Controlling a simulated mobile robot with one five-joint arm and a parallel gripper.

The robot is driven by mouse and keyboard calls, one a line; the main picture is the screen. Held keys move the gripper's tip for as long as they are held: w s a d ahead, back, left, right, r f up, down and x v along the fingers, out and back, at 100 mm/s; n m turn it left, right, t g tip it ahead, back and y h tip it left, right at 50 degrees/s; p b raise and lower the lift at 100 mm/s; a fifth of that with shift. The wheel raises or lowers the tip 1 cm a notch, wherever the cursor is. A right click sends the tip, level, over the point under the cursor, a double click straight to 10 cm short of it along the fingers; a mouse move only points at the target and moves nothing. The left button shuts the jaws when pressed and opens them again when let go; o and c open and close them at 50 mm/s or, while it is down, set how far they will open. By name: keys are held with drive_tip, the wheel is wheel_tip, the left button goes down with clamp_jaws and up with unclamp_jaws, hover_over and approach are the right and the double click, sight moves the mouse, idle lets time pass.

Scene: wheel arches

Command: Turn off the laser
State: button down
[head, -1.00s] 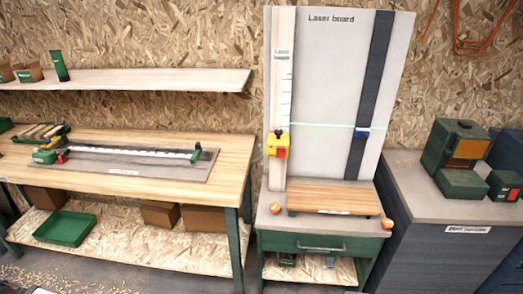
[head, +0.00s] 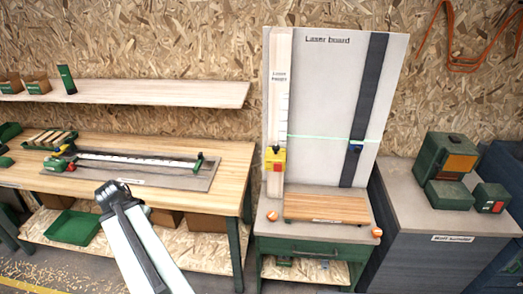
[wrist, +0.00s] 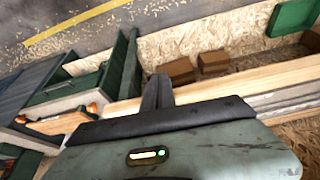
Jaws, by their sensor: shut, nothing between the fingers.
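The laser (head: 275,158) is a yellow box with a red patch on its front, on the pale ruler strip (head: 278,110) of the laser board (head: 325,90). A thin green beam (head: 318,137) runs from it across the board to a small blue piece (head: 355,146) on the dark strip. My arm (head: 135,240) rises in the lower left of the head view, left of the laser and apart from it. My gripper (wrist: 157,92) is shut and empty in the wrist view, near the workbench edge. The laser is not recognisable in the wrist view.
A workbench (head: 225,165) with a rail fixture stands left, under a shelf (head: 150,92). A wooden block (head: 325,208) and orange knobs sit on the green cabinet (head: 310,249) below the board. A grey cabinet (head: 410,190) with a green machine (head: 450,165) stands right.

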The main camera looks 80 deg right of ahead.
drive_tip(key=s+d+r+m+g+h+p, duration=0.1)
drive_tip(key=s+d+r+m+p, duration=0.1)
drive_tip(key=s+d+r+m, duration=0.35)
drive_tip(key=s+d+r+m+g+p, duration=0.1)
drive_tip(key=s+d+r+m+p, duration=0.15)
drive_tip(key=s+d, duration=0.65)
drive_tip(key=s+d+r+m+g+p, duration=0.1)
drive_tip(key=s+d+r+m+p, duration=0.1)
drive_tip(key=s, duration=1)
drive_tip(key=s+d+r+m+g+p, duration=0.1)
drive_tip(key=s+m, duration=0.5)
drive_tip(key=s, duration=0.6)
wheel_tip(320, 180, up, 4)
drive_tip(key=shift+s+d+f+g+h+p, duration=0.15)
drive_tip(key=shift+s+d+g+h+p, duration=0.2)
drive_tip(key=shift+d+p, duration=0.45)
drive_tip(key=shift+w+d, duration=0.15)
drive_tip(key=shift+w, duration=0.05)
